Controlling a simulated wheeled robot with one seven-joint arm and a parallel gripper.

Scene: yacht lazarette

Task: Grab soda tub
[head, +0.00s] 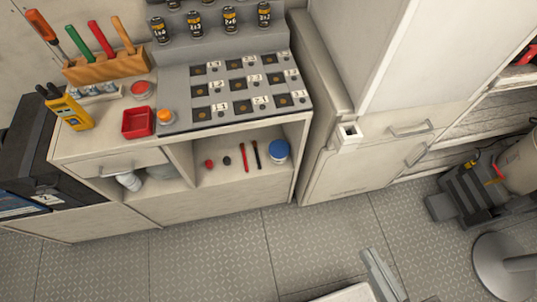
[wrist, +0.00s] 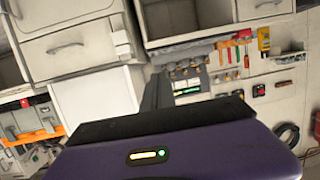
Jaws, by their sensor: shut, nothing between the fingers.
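In the head view a grey part of my arm shows at the bottom edge, well away from the shelf and apart from the tub. I cannot make out the tub in the wrist view.
The counter (head: 100,144) above carries a numbered grid board (head: 236,92), a red tray (head: 138,122) and a yellow meter (head: 70,112). The floor (head: 210,245) before the shelf is clear.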

